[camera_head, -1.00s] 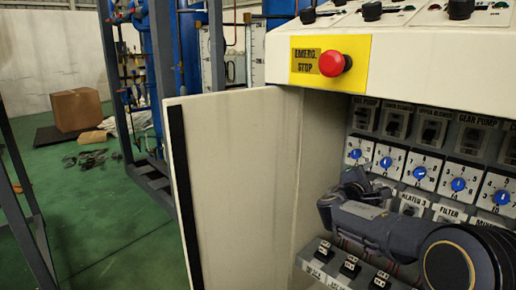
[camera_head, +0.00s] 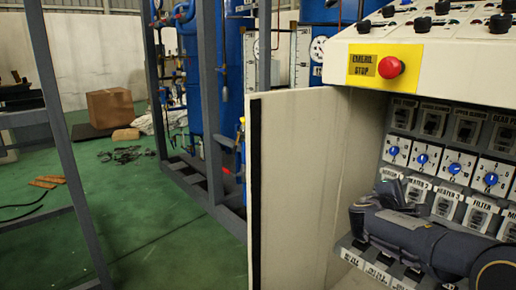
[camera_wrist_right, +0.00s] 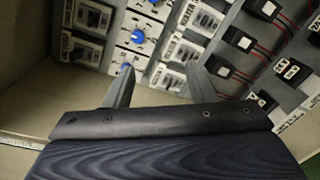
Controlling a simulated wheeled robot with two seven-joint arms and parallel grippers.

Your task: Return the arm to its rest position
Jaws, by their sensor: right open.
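My right arm (camera_head: 420,238) reaches in from the right of the head view, in front of the open control cabinet. My right gripper (camera_head: 390,192) is in front of the panel's lower switches, its fingertips hard to make out there. In the right wrist view my gripper (camera_wrist_right: 163,87) shows two grey fingers spread apart with nothing between them. Labelled switches and a blue knob (camera_wrist_right: 138,36) lie beyond the fingers. I cannot tell whether a finger touches the panel. My left gripper is not in view.
The open cabinet door (camera_head: 300,185) stands left of my right arm. Above is a red emergency stop button (camera_head: 391,67) on a yellow plate. Blue knobs (camera_head: 455,168) line the panel. A metal frame (camera_head: 62,140) stands left; green floor (camera_head: 170,245) lies between.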

